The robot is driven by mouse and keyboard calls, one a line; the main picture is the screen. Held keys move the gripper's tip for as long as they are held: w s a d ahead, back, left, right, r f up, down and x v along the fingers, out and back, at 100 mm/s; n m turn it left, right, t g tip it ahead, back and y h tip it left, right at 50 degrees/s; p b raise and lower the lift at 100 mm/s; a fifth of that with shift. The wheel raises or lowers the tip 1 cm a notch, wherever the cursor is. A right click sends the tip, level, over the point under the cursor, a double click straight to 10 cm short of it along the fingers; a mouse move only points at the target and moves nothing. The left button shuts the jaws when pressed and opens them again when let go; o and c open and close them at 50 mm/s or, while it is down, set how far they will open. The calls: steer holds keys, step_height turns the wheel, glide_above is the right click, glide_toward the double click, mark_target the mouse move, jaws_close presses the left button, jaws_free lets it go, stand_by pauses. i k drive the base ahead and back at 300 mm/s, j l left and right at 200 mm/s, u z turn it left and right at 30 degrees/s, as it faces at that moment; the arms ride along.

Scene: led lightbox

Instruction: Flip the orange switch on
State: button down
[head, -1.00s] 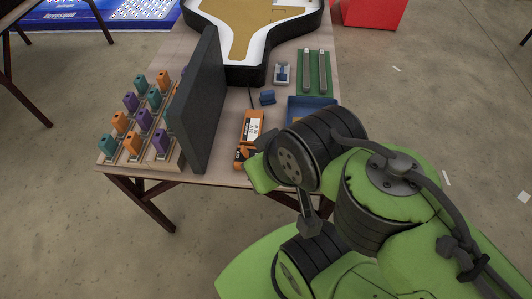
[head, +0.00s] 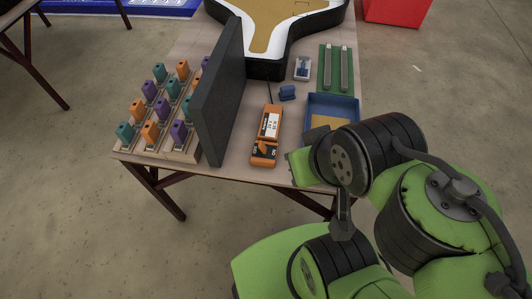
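An orange device with a white label (head: 267,134) lies on the wooden table to the right of an upright dark panel (head: 220,92). Left of the panel stand rows of small upright orange, teal and purple pieces on wooden strips; one orange piece (head: 150,131) is near the front. I cannot tell which orange part is the switch, or whether it is on. My green and black arm fills the lower right, its nearest part just right of the orange device in the picture. My gripper does not show clearly in this view.
A blue tray (head: 331,106) sits at the table's right edge, partly behind my arm. Behind it are a green board with two metal rails (head: 336,66), a small grey piece (head: 302,67) and a small blue piece (head: 287,92).

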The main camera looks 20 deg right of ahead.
mark_target(262, 147)
steer(key=i+j, duration=0.15)
steer(key=j, duration=0.2)
steer(key=i+j, duration=0.35)
steer(key=j, duration=0.3)
steer(key=i+j, duration=0.2)
steer(key=j, duration=0.15)
steer(key=i+j, duration=0.15)
steer(key=j, duration=0.15)
